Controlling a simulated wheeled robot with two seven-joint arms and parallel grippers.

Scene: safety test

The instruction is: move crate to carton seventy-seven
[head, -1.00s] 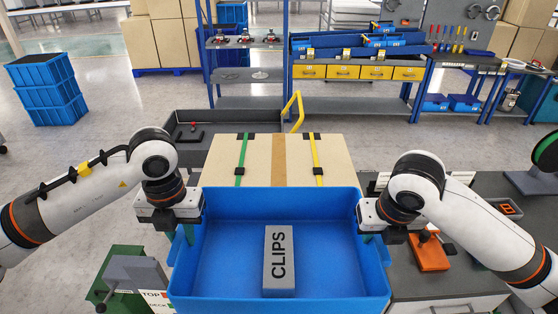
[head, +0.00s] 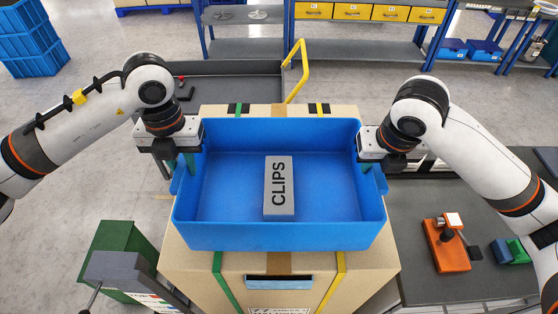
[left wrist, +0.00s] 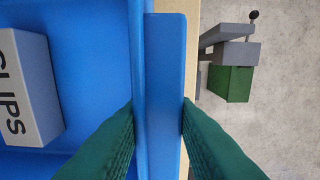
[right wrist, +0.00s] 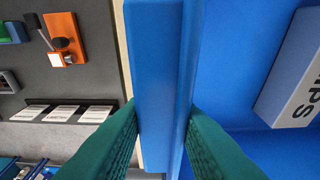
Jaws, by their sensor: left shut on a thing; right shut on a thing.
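The blue crate (head: 280,237) is over a cardboard carton (head: 372,275) with a green strap and a yellow strap. A grey block marked CLIPS (head: 279,188) lies inside the crate. I cannot tell whether the crate touches the carton's top. The carton's front label is cut off at the lower edge. My left gripper (head: 183,165) is shut on the crate's left wall. Its green fingers straddle the wall in the left wrist view (left wrist: 158,110). My right gripper (head: 372,165) is shut on the right wall, also seen in the right wrist view (right wrist: 163,110).
A green and grey machine with a lever (head: 118,262) stands at the left front. A dark bench (head: 425,210) with an orange device (head: 446,245) stands at the right. A grey cart with a yellow handle (head: 297,70) is behind the carton. Blue bins (head: 28,42) stand far left on open floor.

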